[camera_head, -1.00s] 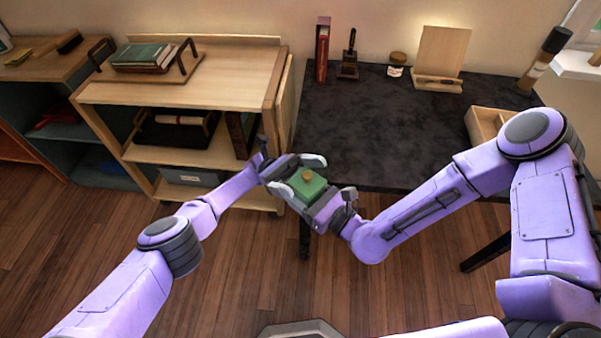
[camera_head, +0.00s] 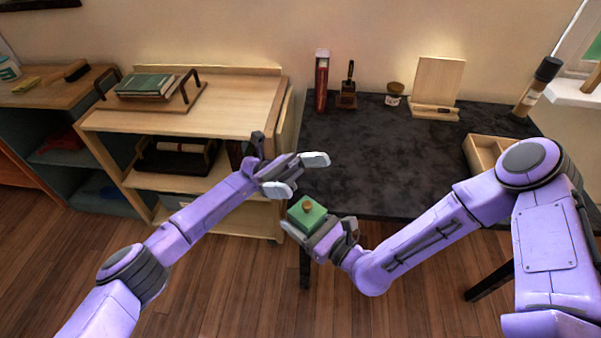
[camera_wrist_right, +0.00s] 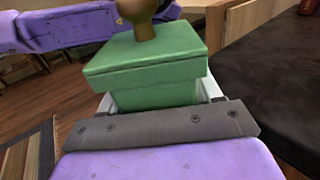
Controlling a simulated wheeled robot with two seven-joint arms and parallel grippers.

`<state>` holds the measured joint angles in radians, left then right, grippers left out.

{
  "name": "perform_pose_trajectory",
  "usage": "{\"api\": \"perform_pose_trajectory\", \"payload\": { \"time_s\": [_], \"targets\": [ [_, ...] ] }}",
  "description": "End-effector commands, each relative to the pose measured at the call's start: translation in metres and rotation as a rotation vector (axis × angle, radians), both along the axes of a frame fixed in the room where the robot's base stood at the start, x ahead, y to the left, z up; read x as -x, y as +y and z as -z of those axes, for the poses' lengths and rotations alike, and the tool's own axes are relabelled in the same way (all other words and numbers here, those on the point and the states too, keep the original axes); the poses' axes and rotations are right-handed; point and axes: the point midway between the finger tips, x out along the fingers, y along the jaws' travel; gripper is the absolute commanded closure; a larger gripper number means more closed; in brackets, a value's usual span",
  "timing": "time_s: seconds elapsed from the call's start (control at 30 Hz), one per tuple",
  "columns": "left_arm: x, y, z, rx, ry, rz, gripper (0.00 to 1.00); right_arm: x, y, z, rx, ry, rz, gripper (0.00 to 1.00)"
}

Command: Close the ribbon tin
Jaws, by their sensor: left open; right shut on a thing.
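The green ribbon tin (camera_head: 307,214) has a brown knob on its lid. My right gripper (camera_head: 305,225) is shut on the tin and holds it in the air in front of the dark table's left front edge. In the right wrist view the tin (camera_wrist_right: 150,95) shows its lid (camera_wrist_right: 145,55) seated on the body, with the lid's edge overhanging it. The knob (camera_wrist_right: 143,20) is cut off by the top of that view. My left gripper (camera_head: 298,174) is open and empty, above the tin and apart from it.
The dark table (camera_head: 400,150) is largely clear. A wooden shelf (camera_head: 235,100) stands at the left with a tray of books (camera_head: 146,86).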

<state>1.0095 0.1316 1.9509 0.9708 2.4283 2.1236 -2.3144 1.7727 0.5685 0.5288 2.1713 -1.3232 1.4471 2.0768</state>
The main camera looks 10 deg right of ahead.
Motion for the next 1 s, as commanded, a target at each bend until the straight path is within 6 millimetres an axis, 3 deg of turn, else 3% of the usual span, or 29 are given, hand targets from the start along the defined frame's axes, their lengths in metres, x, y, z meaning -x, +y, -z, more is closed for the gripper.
{"api": "perform_pose_trajectory", "payload": {
  "time_s": [0.53,0.63,0.77,0.87,0.93,1.0],
  "targets": [
    [0.0,0.0,0.001,-0.001,-0.003,0.001,0.0,0.0,0.0,0.0,-0.001,-0.001,0.0,0.91],
    [0.009,0.001,0.001,-0.059,-0.056,0.048,0.0,0.0,0.0,-0.001,-0.001,-0.001,0.0,0.91],
    [0.039,0.017,0.014,-0.317,-0.252,0.226,0.0,0.0,0.0,0.0,-0.001,-0.001,0.0,0.91],
    [0.059,0.05,0.035,-0.616,-0.408,0.384,0.0,0.0,0.0,0.0,-0.001,-0.001,0.0,0.91],
    [0.069,0.077,0.055,-0.827,-0.488,0.471,0.0,0.0,0.0,0.0,-0.001,-0.001,0.0,0.91],
    [0.081,0.095,0.095,-1.015,-0.568,0.531,0.0,0.0,0.0,0.0,-0.001,-0.001,0.0,0.91]
  ]
}}
